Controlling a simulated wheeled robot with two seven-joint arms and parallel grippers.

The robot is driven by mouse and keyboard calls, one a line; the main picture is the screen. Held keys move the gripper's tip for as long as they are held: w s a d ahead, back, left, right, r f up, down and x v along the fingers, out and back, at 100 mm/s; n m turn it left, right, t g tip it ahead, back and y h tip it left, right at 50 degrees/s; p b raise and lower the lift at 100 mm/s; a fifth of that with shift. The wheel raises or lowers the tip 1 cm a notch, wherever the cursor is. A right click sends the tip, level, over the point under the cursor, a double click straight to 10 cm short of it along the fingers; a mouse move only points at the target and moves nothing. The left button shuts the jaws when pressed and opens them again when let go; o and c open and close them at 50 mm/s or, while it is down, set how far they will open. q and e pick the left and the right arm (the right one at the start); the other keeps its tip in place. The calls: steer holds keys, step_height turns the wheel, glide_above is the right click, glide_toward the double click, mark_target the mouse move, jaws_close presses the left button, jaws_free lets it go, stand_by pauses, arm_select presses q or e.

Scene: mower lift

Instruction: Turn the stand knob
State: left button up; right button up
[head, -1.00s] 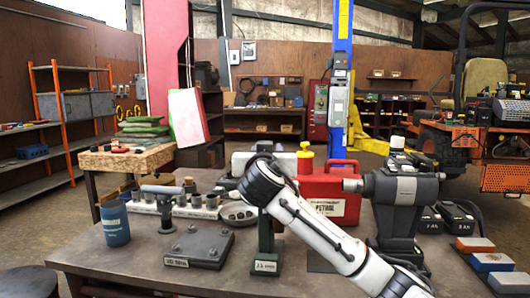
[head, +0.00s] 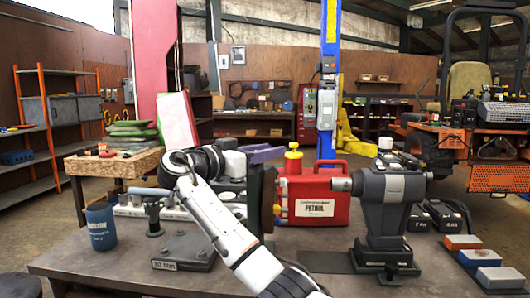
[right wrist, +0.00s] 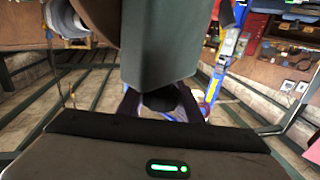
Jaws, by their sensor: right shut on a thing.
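A dark green upright stand (head: 262,198) is at the middle of the table, partly hidden behind my white right arm. A brown disc (head: 276,198) shows edge-on at its right side. My right gripper (head: 262,154) is at the top of this stand, with purplish fingers. In the right wrist view, the gripper (right wrist: 160,104) is shut on a small black piece (right wrist: 160,98), which looks like a knob at the end of the grey-green block (right wrist: 158,45). I cannot tell how far it is turned. My left gripper does not show.
A red petrol can (head: 318,192) stands just right of the stand. A grey machine (head: 390,205) with batteries beside it is farther right. The front left table is clear.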

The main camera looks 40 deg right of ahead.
steer(key=shift+s+m+g, duration=0.15)
steer(key=shift+m+g, duration=0.25)
steer(key=shift+g, duration=0.2)
steer(key=o, duration=1)
steer(key=a, duration=0.3)
steer(key=a+b, duration=0.1)
steer(key=a, duration=0.2)
steer(key=w+a, duration=0.1)
steer(key=a, duration=0.3)
steer(key=shift+a, duration=0.1)
steer(key=shift+r, duration=0.1)
